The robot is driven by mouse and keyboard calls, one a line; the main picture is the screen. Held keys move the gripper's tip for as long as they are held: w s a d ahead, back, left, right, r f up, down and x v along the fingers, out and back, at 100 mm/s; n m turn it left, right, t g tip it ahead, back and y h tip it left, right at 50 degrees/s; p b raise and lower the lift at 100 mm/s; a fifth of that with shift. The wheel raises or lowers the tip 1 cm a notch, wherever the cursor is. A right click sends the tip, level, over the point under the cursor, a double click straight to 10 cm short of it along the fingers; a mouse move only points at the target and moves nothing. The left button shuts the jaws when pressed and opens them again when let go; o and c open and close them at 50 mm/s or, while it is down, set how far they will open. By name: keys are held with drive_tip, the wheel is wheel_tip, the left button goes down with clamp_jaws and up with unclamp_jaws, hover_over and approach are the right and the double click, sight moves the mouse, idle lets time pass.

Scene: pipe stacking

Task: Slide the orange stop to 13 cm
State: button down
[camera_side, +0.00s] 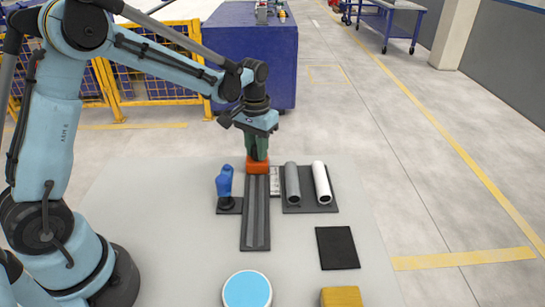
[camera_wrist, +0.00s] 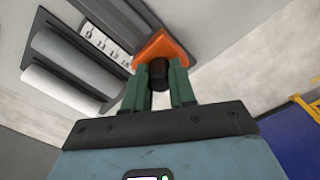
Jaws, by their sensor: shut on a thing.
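The orange stop (camera_side: 257,168) sits at the far end of a long dark grooved rail (camera_side: 256,222) on the light table. My gripper (camera_side: 257,156) points down over it, with its green fingers at the stop. In the wrist view the orange stop (camera_wrist: 168,46) has a dark round knob (camera_wrist: 158,76), and my gripper (camera_wrist: 159,74) is shut on that knob. A white scale strip (camera_wrist: 104,40) lies beside the rail. The scale strip also shows in the side view (camera_side: 275,181).
A grey pipe (camera_side: 292,183) and a white pipe (camera_side: 322,183) lie right of the rail on a dark holder. A blue object (camera_side: 224,182) stands close on the left. A black pad (camera_side: 337,248), blue disc (camera_side: 247,290) and yellow block (camera_side: 342,297) are nearer.

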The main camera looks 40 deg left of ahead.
sight(257, 163)
drive_tip(key=shift+s+d, duration=0.75)
drive_tip(key=c, duration=0.9)
unclamp_jaws()
wheel_tip(257, 163, up, 12)
drive_tip(key=shift+r, duration=0.1)
